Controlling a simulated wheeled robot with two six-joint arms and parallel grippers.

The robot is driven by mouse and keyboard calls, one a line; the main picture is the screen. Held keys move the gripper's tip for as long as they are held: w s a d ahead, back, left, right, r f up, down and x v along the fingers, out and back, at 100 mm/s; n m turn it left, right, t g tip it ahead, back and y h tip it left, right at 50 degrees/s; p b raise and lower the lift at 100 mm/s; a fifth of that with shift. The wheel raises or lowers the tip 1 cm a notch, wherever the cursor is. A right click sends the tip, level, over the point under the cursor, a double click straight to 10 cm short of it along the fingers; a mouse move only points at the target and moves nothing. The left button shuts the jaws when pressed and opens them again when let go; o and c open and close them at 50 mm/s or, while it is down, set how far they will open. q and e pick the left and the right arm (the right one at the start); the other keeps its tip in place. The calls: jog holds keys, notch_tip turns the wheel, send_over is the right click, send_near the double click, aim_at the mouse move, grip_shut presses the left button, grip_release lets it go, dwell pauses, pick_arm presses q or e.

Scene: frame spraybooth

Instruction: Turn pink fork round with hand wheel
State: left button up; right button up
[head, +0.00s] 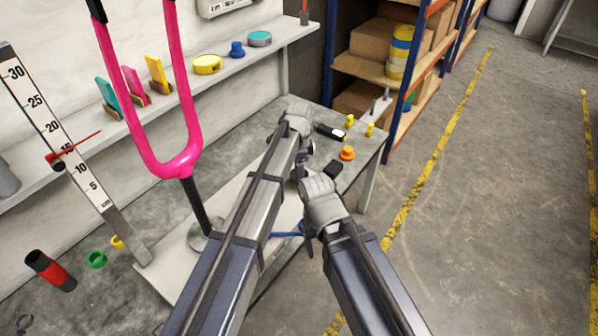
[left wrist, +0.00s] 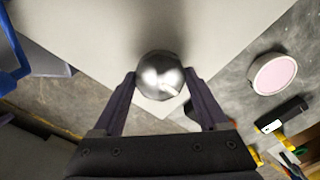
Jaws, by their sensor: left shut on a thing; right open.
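The pink fork (head: 178,162) stands upright on a dark stem with a round metal foot, on a pale board (head: 170,258); its prong tops are cut off by the head view. My left gripper (left wrist: 160,88) is shut on a shiny round metal knob (left wrist: 160,72), which sits between its fingers above the board. A blue bar (head: 287,234) by the board's edge is partly hidden by my arms; I cannot tell whether it belongs to the hand wheel. My right gripper (head: 332,169) is open near the board's right side, mostly hidden behind its own wrist.
A tall scale (head: 62,140) with a red pointer stands left of the fork. A wall shelf (head: 225,78) holds yellow, blue and teal items. A black object (head: 328,131), yellow clips and an orange knob (head: 347,153) lie on the bench's right. Open floor lies further right.

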pick_arm(q)
jog(key=o, duration=1.3)
jog(key=shift+r, duration=0.15)
notch_tip(320, 180, up, 8)
jog(key=p, duration=0.8)
jog(key=shift+f, duration=0.2)
